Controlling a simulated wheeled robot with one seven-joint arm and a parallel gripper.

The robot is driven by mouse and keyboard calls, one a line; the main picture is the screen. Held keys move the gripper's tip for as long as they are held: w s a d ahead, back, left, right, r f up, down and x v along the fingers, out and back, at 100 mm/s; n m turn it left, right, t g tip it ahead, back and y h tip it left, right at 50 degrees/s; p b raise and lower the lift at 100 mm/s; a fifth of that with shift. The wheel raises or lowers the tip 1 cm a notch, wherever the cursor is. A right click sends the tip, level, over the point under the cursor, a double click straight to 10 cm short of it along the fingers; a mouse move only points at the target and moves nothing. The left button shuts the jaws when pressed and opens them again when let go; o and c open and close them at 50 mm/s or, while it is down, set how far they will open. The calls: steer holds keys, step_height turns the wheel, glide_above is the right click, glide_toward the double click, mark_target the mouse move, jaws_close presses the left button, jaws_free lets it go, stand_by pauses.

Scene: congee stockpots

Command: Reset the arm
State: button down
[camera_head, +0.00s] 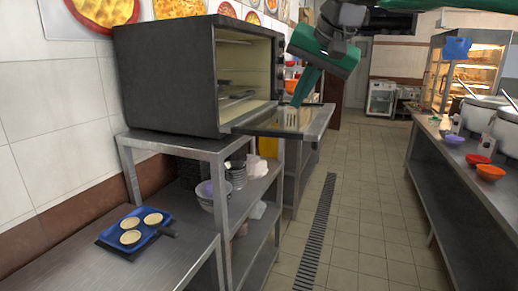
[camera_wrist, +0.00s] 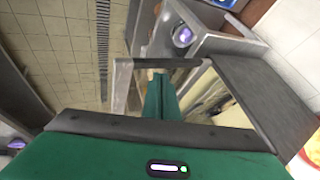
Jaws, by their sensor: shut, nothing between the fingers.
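My gripper (camera_head: 303,97) is green and grey and hangs from the upper middle of the head view, with its fingers shut and empty. It is in front of the open right side of a dark oven (camera_head: 165,78), above the oven's lowered door (camera_head: 275,122). I cannot tell whether the fingertips touch the door. In the wrist view the shut green fingers (camera_wrist: 160,85) point away from the camera toward the oven opening, with the oven's dark top (camera_wrist: 262,95) at the right.
The oven stands on a steel shelf rack (camera_head: 165,145). A blue tray (camera_head: 165,240) with three round pale items lies on the lower table at the left. A steel counter with bowls, such as an orange one (camera_head: 490,172), runs along the right. The tiled floor (camera_head: 350,215) between is clear.

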steer(key=s+d+f+m+g+h, duration=0.1)
steer(key=s+d+f+g+h, duration=0.1)
steer(key=s+d+f, duration=0.65)
steer(key=s+d+f+m+g+h, duration=0.1)
steer(key=s+d+f, duration=0.2)
steer(key=d+f, duration=0.95)
steer(key=s+d+f+g, duration=0.1)
steer(key=s+d+f, duration=0.2)
steer(key=s, duration=0.4)
steer(key=s+d+f+g, duration=0.1)
steer(key=s+d+f, duration=0.3)
steer(key=s+f, duration=0.1)
steer(key=s+d+f+m+g, duration=0.1)
steer(key=s+d+f, duration=0.2)
steer(key=s, duration=0.5)
steer(key=shift+s+d+f+g, duration=0.3)
steer(key=shift+s+f+g, duration=0.1)
steer(key=shift+f, duration=0.2)
steer(key=shift+w+f, duration=0.25)
steer(key=shift+w, duration=0.45)
